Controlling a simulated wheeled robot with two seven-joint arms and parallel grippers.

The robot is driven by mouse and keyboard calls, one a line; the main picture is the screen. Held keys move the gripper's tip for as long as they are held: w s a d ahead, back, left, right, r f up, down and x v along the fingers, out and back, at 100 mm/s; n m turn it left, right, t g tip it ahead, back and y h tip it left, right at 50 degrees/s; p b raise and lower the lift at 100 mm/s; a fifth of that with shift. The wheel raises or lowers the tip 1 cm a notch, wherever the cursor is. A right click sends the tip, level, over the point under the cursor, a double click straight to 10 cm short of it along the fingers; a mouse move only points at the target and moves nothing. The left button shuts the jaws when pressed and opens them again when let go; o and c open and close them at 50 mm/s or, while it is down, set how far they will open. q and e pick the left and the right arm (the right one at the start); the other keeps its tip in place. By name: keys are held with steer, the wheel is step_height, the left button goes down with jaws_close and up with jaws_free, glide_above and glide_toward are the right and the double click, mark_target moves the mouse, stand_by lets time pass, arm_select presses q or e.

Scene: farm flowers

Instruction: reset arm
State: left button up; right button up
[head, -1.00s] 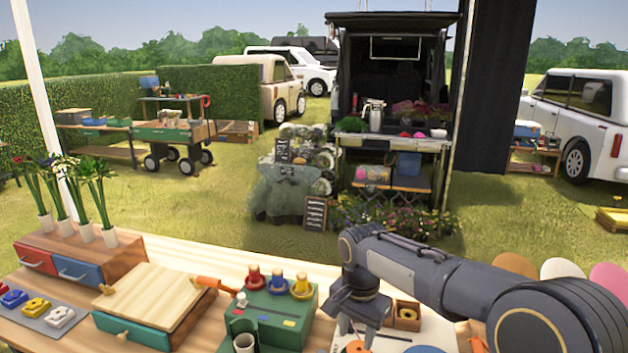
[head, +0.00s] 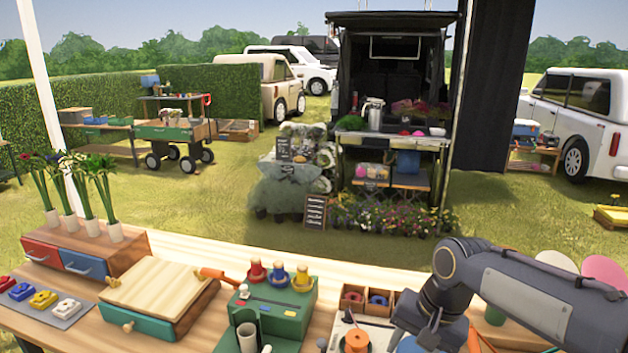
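My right arm (head: 530,295) reaches in from the right edge of the head view. Its elbow-like bend is over the right part of the wooden table (head: 200,248). My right gripper (head: 431,335) points down near the bottom edge, beside an orange spool (head: 356,341). Its fingertips cannot be made out, so I cannot tell whether it is open or shut or holds anything. My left gripper and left arm are not in view.
On the table stand a green box with coloured knobs (head: 277,311), a wooden-lidded box (head: 158,290), a red and blue drawer unit (head: 85,255) with vases of flowers, and a divided wooden box (head: 368,299) near my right arm. A loaded stall stands behind.

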steer(key=s+d+f+n+t, duration=0.1)
steer(key=s+d+n+t, duration=0.1)
steer(key=s, duration=0.7)
steer(key=s+d+f+n+t+y, duration=0.1)
steer(key=s+d+f+n+t, duration=0.1)
steer(key=s, duration=0.8)
steer(key=shift+f, duration=0.15)
steer(key=shift+s, duration=0.1)
stand_by(1.4)
